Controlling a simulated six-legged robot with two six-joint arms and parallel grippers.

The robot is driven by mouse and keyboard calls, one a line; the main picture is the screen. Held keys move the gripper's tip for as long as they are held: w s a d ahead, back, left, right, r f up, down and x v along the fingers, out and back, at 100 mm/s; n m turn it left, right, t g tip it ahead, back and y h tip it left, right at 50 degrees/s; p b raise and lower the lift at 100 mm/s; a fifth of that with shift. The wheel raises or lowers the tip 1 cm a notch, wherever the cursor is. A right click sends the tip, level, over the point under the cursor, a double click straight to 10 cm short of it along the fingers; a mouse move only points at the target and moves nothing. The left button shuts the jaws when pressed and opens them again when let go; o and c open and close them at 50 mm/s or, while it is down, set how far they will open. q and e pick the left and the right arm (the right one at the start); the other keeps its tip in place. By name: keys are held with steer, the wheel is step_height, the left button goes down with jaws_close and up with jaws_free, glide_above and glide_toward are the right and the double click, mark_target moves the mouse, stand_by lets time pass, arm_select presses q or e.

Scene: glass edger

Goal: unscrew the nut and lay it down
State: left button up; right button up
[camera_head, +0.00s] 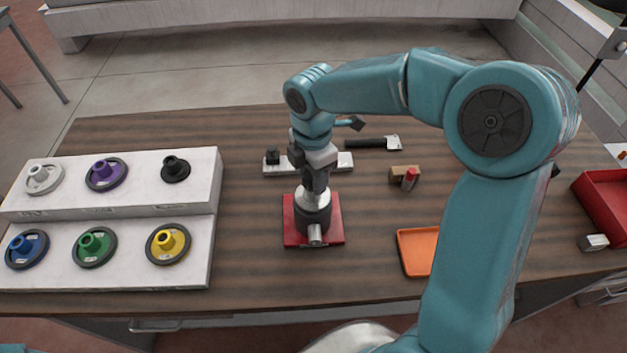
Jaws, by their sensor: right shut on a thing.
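A red square base (294,233) stands on the wooden table and carries a dark round holder with a short silver stub pointing toward me. A silver nut (313,199) sits at the top of the holder. My right gripper (314,188) points straight down over it, with its fingers shut on the nut. The fingers hide part of the nut, and I cannot tell whether it is clear of its thread. My left gripper is not in view.
An orange tray (414,271) lies right of the base, partly behind my arm. A white two-step rack (215,180) with several coloured wheels stands left. Behind are a black-handled tool (368,143) and a wooden block (402,171). A red bin (600,200) is far right.

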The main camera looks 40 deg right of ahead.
steer(key=shift+r+n, duration=0.1)
steer(key=shift+n, duration=1.9)
steer(key=n, duration=0.3)
steer(key=shift+n, duration=0.3)
steer(key=n, duration=0.3)
steer(key=shift+n, duration=0.4)
steer(key=n, duration=0.5)
steer(key=shift+n, duration=0.3)
steer(key=o, duration=1)
